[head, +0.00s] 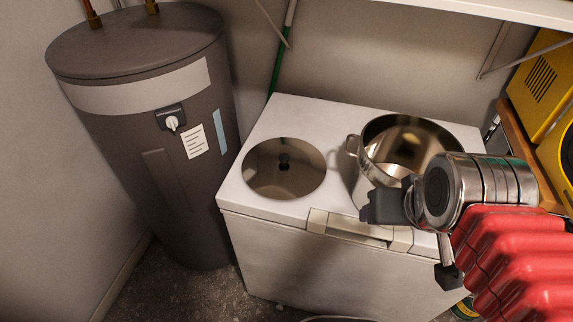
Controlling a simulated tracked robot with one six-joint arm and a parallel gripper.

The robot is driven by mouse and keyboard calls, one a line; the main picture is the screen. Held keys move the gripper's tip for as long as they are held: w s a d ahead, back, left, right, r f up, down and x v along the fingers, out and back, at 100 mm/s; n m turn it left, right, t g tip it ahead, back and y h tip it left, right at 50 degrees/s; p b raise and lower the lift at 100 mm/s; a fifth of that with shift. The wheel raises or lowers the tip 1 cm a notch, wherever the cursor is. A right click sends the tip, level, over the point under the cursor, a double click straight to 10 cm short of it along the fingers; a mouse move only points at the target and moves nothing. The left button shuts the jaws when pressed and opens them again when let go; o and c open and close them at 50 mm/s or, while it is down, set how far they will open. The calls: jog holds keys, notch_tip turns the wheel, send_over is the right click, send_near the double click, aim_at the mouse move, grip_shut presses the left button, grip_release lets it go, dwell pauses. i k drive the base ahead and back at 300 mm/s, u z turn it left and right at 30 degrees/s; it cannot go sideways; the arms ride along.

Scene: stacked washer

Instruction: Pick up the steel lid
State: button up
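The steel lid (264,177) is a round, shiny disc with a small black knob (284,161) at its middle. It lies flat on the left part of the white chest-like appliance's top, knob up. My gripper (416,240) is to the right of the lid, over the appliance's front edge and in front of the steel pot. Its two dark fingertips are well apart, with nothing seen between them. It is clear of the lid, which is fully in view.
A steel pot (379,150) with a side handle stands right of the lid, partly hidden by my arm. The white appliance (262,232) has a front latch (350,231). A grey water tank (135,130) stands left. A shelf (500,10) and yellow cases (543,75) are at right.

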aim_at(281, 168)
jog(key=z, duration=0.3)
jog(key=k, duration=1)
jog(key=u, duration=0.6)
jog(key=i, duration=0.65)
